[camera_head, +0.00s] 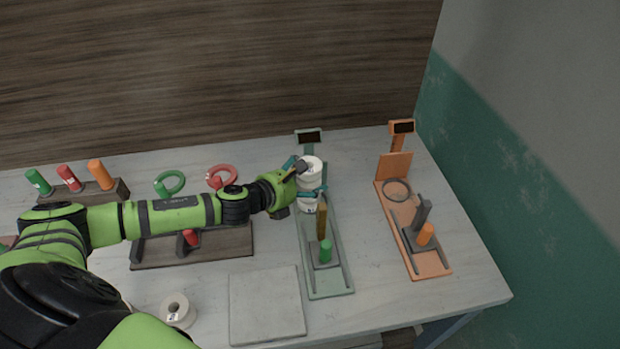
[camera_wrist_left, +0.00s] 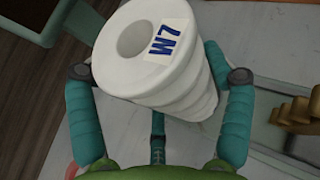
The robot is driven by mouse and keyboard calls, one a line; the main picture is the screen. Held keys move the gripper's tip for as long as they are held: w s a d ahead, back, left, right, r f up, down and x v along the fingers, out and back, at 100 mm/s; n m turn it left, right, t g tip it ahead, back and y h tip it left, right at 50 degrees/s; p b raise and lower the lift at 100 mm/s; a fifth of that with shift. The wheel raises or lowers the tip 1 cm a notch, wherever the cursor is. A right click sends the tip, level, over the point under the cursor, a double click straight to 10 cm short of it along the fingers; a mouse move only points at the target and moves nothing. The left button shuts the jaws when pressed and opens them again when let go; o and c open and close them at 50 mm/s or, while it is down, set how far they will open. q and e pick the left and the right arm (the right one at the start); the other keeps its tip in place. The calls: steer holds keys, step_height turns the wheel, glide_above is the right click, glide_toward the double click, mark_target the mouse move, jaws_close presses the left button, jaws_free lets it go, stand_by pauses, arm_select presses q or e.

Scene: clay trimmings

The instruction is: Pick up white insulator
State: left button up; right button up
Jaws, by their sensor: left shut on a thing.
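The white insulator (camera_head: 311,168) is a ribbed white cylinder at the back end of the green stand in the head view. In the left wrist view the insulator (camera_wrist_left: 185,90) has a central hole and a blue "W7" label, and sits between two teal fingers. My left gripper (camera_head: 306,177) is shut on it; the gripper also shows in the wrist view (camera_wrist_left: 160,78). I cannot tell whether its base touches the stand. A second white ringed piece (camera_head: 178,310) lies at the front left, partly hidden by my arm. My right gripper is not in view.
The green stand (camera_head: 334,281) carries a green peg (camera_head: 325,250). An orange stand (camera_head: 432,265) is to its right. Wooden racks with coloured pegs (camera_head: 99,172) and green and red rings (camera_head: 221,177) are at left. A bare grey slab (camera_head: 266,304) lies in front.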

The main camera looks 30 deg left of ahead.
arm_select(q)
steer(key=shift+s+a+b, duration=0.2)
steer(key=shift+s+b, duration=0.1)
steer(key=shift+s, duration=0.25)
steer(key=shift+s+a+b, duration=0.15)
steer(key=shift+s+b, duration=0.1)
steer(key=shift+s, duration=0.3)
step_height(320, 180, up, 13)
steer(key=shift+s+r+p, duration=0.1)
steer(key=shift+p, duration=0.9)
steer(key=shift+r, duration=0.5)
